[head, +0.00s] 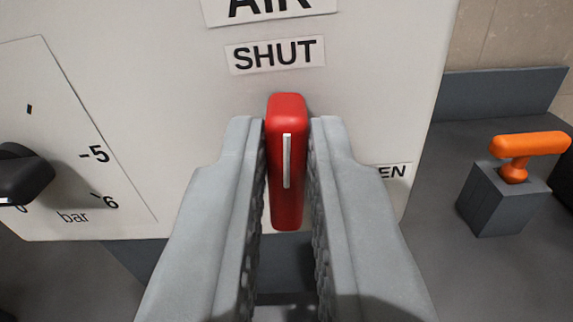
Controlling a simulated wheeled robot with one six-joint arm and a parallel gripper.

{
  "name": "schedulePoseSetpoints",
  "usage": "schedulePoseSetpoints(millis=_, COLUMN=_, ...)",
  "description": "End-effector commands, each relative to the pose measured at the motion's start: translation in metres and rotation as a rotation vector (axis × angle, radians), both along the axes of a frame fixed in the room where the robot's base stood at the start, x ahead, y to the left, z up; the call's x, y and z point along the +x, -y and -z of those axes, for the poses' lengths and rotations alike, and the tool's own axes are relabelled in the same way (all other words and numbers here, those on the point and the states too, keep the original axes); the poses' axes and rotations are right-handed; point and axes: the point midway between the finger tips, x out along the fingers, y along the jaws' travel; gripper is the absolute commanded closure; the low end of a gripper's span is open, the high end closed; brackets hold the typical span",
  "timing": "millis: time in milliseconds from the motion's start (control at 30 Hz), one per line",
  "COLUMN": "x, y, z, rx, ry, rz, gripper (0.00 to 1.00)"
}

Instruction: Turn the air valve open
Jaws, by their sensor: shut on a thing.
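The air valve's red handle (287,205) is in the middle of the head view, on a pale panel (190,130). It stands almost vertical, with a white line along its face. Its upper end lies below the SHUT label (275,54). The AIR label (268,8) is cut off at the top edge. A label ending in "EN" (394,172) shows to the right, partly hidden behind my right finger. My gripper (287,150) is shut on the red handle, with one finger on each side of it.
At the left is a scale plate (60,130) marked "bar", with a black knob (24,175). At the right, beyond the panel edge, an orange T-shaped handle (527,146) sits on a grey block (488,200). A dark grey surface lies around it.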

Motion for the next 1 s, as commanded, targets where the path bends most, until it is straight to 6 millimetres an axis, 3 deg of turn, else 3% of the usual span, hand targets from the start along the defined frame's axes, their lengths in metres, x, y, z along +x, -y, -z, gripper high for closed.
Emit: schedulePoseSetpoints(millis=1000, x=-0.0004, y=0.0101, z=0.0054, rx=0.925, ry=0.034, rz=0.000, gripper=1.00)
